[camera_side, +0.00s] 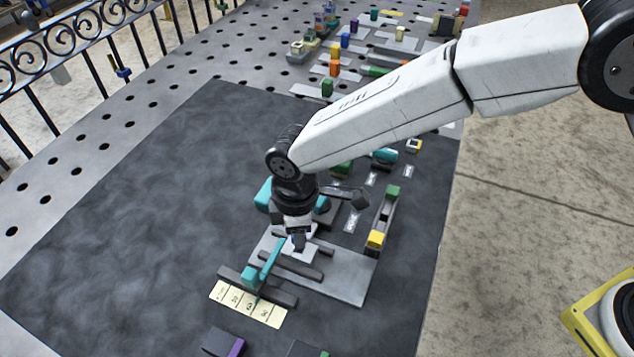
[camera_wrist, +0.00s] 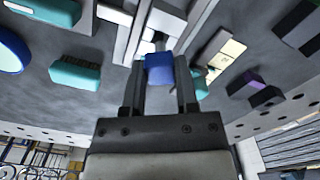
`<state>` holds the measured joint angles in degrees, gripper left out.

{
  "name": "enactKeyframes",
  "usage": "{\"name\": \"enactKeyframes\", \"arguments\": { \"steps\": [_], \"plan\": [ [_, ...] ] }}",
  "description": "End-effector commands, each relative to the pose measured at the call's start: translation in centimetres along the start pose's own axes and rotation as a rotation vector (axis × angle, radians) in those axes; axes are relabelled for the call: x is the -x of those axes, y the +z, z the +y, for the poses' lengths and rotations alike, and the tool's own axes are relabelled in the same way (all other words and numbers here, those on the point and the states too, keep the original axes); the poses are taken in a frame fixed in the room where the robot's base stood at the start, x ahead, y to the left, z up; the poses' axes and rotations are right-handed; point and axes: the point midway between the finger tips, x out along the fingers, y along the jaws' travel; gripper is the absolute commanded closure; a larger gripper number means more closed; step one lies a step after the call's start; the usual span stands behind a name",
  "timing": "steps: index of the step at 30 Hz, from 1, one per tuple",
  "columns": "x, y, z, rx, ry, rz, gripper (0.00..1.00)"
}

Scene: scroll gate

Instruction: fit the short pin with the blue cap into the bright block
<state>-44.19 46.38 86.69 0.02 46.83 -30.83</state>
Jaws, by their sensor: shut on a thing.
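The blue cap (camera_wrist: 158,68) of the pin sits between the two fingers of my gripper (camera_wrist: 158,88) in the wrist view. My gripper is shut on it. The pin's shaft below the cap is mostly hidden, and I cannot tell whether its tip is in a hole. In the side view my gripper (camera_side: 299,243) points down over a pale block (camera_side: 292,253) on a grey plate (camera_side: 345,284). This pale block looks like the bright block. The cap cannot be made out in the side view.
A teal bar (camera_side: 271,259) and teal cube (camera_side: 249,277) stand close left of my gripper, near a cream label strip (camera_side: 247,304). A rail (camera_side: 388,213) with yellow and green blocks is at right. The dark mat (camera_side: 130,225) is clear at left.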

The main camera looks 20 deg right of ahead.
Motion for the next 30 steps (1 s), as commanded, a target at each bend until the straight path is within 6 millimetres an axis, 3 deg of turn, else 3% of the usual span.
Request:
{"name": "enactKeyframes", "arguments": {
  "steps": [30],
  "plan": [
    [-0.94,-0.02,0.01,0.000,0.000,0.000,1.00]
  ]
}}
